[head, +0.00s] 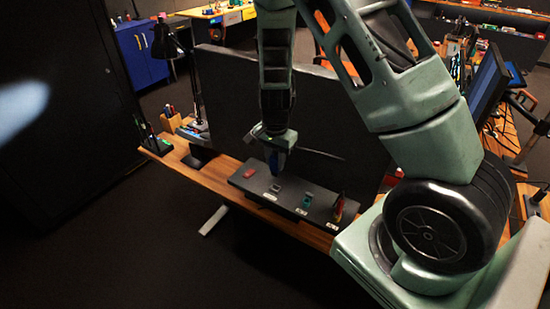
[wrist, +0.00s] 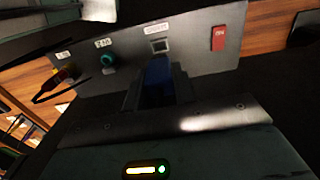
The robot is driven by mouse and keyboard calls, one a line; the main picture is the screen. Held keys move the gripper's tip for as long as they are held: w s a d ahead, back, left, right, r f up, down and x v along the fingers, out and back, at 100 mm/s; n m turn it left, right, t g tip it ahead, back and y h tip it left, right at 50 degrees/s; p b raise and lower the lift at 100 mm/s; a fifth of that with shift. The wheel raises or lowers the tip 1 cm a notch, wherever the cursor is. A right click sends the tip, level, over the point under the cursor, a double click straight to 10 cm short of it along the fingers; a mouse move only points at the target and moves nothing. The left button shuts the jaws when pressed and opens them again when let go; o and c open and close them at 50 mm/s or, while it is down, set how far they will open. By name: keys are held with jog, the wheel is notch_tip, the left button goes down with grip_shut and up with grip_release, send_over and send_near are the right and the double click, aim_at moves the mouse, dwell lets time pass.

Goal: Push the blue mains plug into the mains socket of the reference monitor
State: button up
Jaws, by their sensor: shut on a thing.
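My gripper (head: 276,150) is shut on the blue mains plug (head: 274,162) and holds it above the panel. In the wrist view the blue plug (wrist: 157,78) sits between the dark fingers of my gripper (wrist: 156,92). The mains socket (head: 275,188) is a small square-framed opening on the dark grey panel (head: 238,182). In the wrist view the socket (wrist: 160,45) shows uncovered just beyond the plug's front end, under a white label. The plug looks apart from the socket. Its pins are hidden.
A red rocker switch (wrist: 219,38) is on one side of the socket. A teal connector (wrist: 108,60) and a red-and-yellow plug with a black cable (wrist: 62,74) are on the other. A large dark screen (head: 225,95) stands behind the panel on the wooden desk (head: 212,176).

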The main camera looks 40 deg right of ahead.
aim_at(275, 175)
jog(key=shift+f+b, duration=1.5)
jog(key=shift+f, duration=0.75)
jog(key=shift+f+b, duration=0.85)
jog(key=shift+f, duration=0.5)
jog(key=o, duration=0.9)
jog(key=shift+o, duration=0.2)
jog(key=shift+r, duration=0.1)
notch_tip(275, 175, up, 17)
jog(key=shift+r+b, duration=0.15)
jog(key=shift+b, duration=0.4)
